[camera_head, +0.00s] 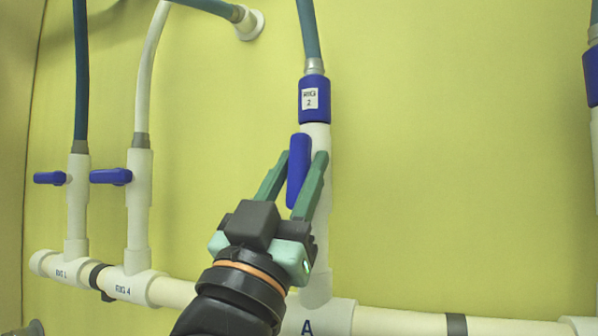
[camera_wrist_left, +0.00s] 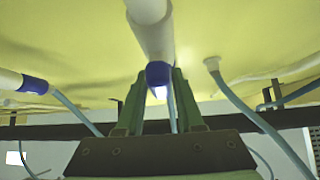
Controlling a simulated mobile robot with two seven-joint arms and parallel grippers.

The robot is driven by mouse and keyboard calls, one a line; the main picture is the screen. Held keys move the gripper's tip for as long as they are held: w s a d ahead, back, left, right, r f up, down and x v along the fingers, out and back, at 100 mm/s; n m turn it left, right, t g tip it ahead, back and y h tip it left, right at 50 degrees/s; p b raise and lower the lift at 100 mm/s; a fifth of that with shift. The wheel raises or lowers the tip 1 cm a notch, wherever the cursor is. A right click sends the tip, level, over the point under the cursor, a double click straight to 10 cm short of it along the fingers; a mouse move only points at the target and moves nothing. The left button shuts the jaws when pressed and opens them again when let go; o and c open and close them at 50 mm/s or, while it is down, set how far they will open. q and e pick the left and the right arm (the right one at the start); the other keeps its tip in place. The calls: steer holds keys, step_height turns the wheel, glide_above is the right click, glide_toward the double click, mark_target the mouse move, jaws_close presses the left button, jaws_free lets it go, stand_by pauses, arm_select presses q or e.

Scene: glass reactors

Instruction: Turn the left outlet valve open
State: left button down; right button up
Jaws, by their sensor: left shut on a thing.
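The blue valve handle (camera_head: 298,165) on the white pipe below the "RIG 2" label stands nearly upright along the pipe, leaning slightly. My left gripper (camera_head: 304,158) comes from below, with one green finger on each side of this handle, and is shut on it. In the left wrist view the blue handle (camera_wrist_left: 158,74) shows between the fingertips of my left gripper (camera_wrist_left: 160,85), under the white pipe. The fingers hide part of the handle's lower half and the pipe behind. My right gripper is in neither view.
Two more valves with sideways blue handles, one at far left (camera_head: 50,178) and one beside it (camera_head: 111,176), sit on white pipes to the left. A white horizontal pipe (camera_head: 400,322) runs along the bottom. The yellow wall (camera_head: 450,180) right of the held valve is bare.

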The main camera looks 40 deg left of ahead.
arm_select(q)
steer(key=shift+w+f, duration=0.1)
steer(key=shift+f, duration=0.05)
steer(key=c, duration=0.7)
jaws_free()
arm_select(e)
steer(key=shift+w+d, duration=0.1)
arm_select(q)
steer(key=shift+s+f+b, duration=0.4)
steer(key=shift+b, duration=0.05)
steer(key=b+v, duration=0.4)
steer(key=shift+f+b, duration=0.1)
steer(key=shift+b, duration=0.25)
arm_select(e)
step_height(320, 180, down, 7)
steer(key=b, duration=0.4)
arm_select(q)
steer(key=b, duration=0.4)
glide_toward(294, 189)
steer(key=shift+s, duration=0.3)
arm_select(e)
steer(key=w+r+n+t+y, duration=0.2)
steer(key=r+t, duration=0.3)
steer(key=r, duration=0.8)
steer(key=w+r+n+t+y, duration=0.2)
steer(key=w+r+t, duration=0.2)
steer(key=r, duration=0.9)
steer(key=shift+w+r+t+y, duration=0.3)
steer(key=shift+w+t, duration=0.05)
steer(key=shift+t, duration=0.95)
